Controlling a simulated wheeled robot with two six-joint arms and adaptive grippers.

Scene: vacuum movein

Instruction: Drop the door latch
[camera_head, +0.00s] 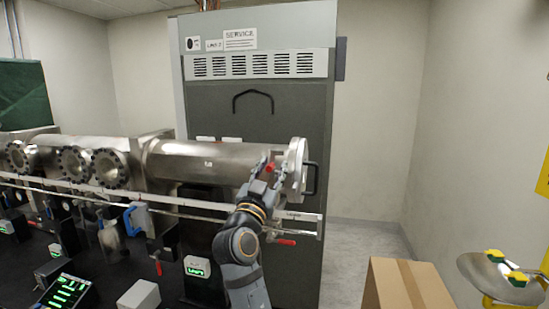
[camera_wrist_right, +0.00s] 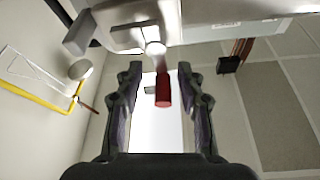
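The door latch shows as a small lever with a red grip (camera_head: 270,168) near the door flange (camera_head: 297,168) at the right end of the steel chamber (camera_head: 200,162). My right gripper (camera_head: 266,172) is raised in front of that end, its fingers either side of the red grip. In the right wrist view the red grip (camera_wrist_right: 163,90) lies between the two open fingers of my right gripper (camera_wrist_right: 160,76), with a gap visible on each side. The grip hangs from a pale metal stem (camera_wrist_right: 154,50). My left gripper is not in view.
A black door handle (camera_head: 311,178) stands right of the flange. A rail with red-tipped levers (camera_head: 286,242) runs below the chamber. A grey service cabinet (camera_head: 255,110) stands behind. A cardboard box (camera_head: 405,285) and an eyewash basin (camera_head: 500,280) are at lower right.

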